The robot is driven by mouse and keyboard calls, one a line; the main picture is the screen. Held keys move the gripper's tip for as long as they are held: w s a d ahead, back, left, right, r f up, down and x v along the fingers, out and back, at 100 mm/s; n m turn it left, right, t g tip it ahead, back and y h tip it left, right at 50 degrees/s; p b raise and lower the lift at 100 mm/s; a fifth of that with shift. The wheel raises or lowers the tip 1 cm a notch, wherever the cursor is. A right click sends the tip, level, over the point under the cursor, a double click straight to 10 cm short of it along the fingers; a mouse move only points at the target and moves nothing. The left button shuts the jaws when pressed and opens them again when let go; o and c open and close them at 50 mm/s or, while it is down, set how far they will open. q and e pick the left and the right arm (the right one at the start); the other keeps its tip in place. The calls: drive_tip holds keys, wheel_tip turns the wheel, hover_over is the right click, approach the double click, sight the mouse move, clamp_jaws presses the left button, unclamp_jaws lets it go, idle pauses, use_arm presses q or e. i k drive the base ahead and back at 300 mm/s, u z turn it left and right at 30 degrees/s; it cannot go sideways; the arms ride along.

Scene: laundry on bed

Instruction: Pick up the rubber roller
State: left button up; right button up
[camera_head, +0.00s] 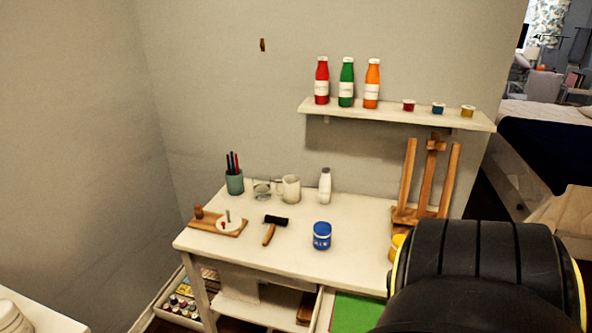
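The rubber roller (275,220) lies on the white table (290,259), near its middle. It has a black cylindrical head and a short wooden handle that points toward the front left. Nothing covers it. Neither of my grippers shows in the head view. A large black rounded part, which looks like my own arm, fills the lower right corner and hides the table's right front end.
A blue jar (322,236) stands right of the roller. A wooden board (217,222) lies to its left. Behind are a pen cup (235,182), a glass, a mug (289,189) and a white bottle (325,186). A wooden easel (431,185) stands at right. A shelf (396,115) with bottles hangs above.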

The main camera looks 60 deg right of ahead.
sight(274, 220)
drive_tip(key=u, duration=0.1)
drive_tip(key=k, duration=0.25)
drive_tip(key=z, duration=0.9)
